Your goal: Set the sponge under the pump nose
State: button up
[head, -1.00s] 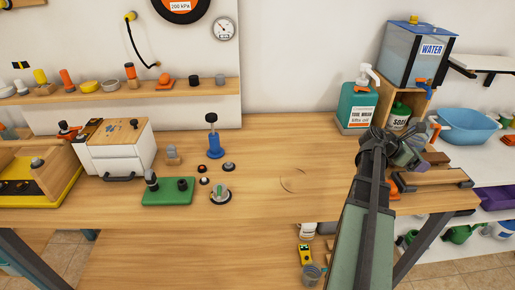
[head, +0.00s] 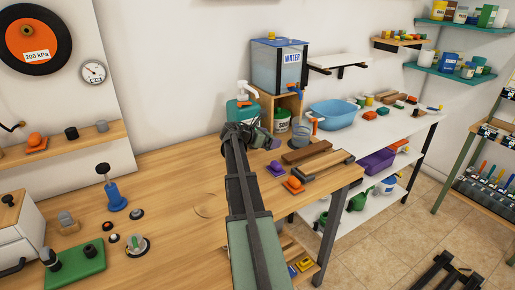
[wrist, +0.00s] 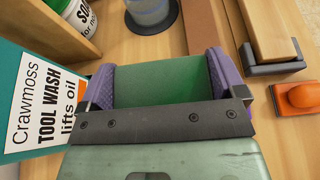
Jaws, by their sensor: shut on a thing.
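My gripper (head: 258,137) is above the right part of the bench, just in front of the tool wash bottle. The wrist view shows its purple ribbed fingers (wrist: 160,78) shut on a green block, seemingly the sponge (wrist: 160,88), held between them. In the head view the arm and fingers mostly hide the sponge. The teal tool wash bottle (head: 235,114) stands upright with a white pump nose (head: 248,91) at its top. Its label (wrist: 45,105) is close at the left of the wrist view; the nose is out of that view.
A wooden shelf box with a soap tub (head: 282,121) and the water tank (head: 279,66) above stands behind. A glass on a dark disc (wrist: 150,12) is beyond the gripper. Wooden blocks (head: 306,151) and an orange-based item (head: 293,185) lie to the right.

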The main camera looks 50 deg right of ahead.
send_over(261, 152)
jog(key=shift+s+a+f+b, duration=0.1)
jog(key=shift+a+f+b, duration=0.1)
jog(key=shift+f+b, duration=1.05)
notch_tip(261, 152, down, 5)
jog(key=b, duration=0.5)
jog(key=shift+d, duration=0.1)
jog(key=shift+r, duration=0.25)
jog(key=shift+f, duration=0.2)
jog(key=o, duration=0.7)
jog(key=shift+r, duration=0.1)
